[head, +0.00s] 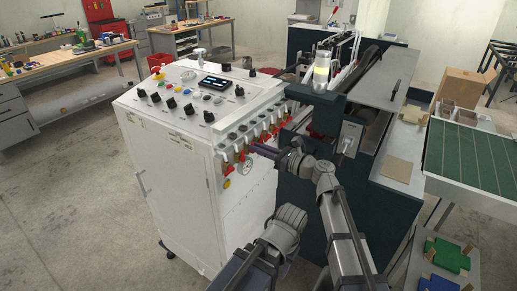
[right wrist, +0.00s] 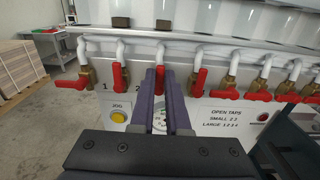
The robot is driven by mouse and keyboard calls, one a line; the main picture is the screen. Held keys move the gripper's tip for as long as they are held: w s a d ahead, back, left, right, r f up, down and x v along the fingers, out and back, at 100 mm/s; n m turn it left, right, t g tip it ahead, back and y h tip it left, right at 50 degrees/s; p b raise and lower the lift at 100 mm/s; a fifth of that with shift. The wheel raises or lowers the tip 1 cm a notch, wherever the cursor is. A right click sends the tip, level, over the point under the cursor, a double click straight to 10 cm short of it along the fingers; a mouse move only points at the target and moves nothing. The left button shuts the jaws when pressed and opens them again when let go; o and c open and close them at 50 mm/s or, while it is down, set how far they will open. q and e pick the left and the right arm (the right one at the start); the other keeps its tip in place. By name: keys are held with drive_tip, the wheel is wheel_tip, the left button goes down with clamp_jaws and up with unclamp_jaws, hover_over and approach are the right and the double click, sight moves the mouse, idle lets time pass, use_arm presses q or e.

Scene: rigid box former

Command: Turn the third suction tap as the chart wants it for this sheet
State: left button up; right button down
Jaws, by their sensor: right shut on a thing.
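A row of suction taps with red handles and brass bodies runs along the white cabinet. In the right wrist view, my right gripper (right wrist: 163,82) is shut on the red handle of the third tap (right wrist: 159,73), counted from the left. That handle stands about upright, between the dark fingers. The first tap's handle (right wrist: 72,83) lies crosswise to the left; the second (right wrist: 119,75) and fourth (right wrist: 198,82) stand upright. The chart (right wrist: 221,117) reads "OPEN TAPS, SMALL 2 3, LARGE 1 2 3 4". In the head view the right gripper (head: 262,150) reaches the taps.
Below the taps are a yellow button (right wrist: 118,117), a partly hidden round gauge (right wrist: 160,119) and a red button (right wrist: 263,117). More taps continue to the right. The cabinet top has knobs and a dark display (head: 216,84). Open floor lies left of the cabinet.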

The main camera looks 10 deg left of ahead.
drive_tip(key=c, duration=0.9)
unclamp_jaws()
drive_tip(key=v, duration=0.8)
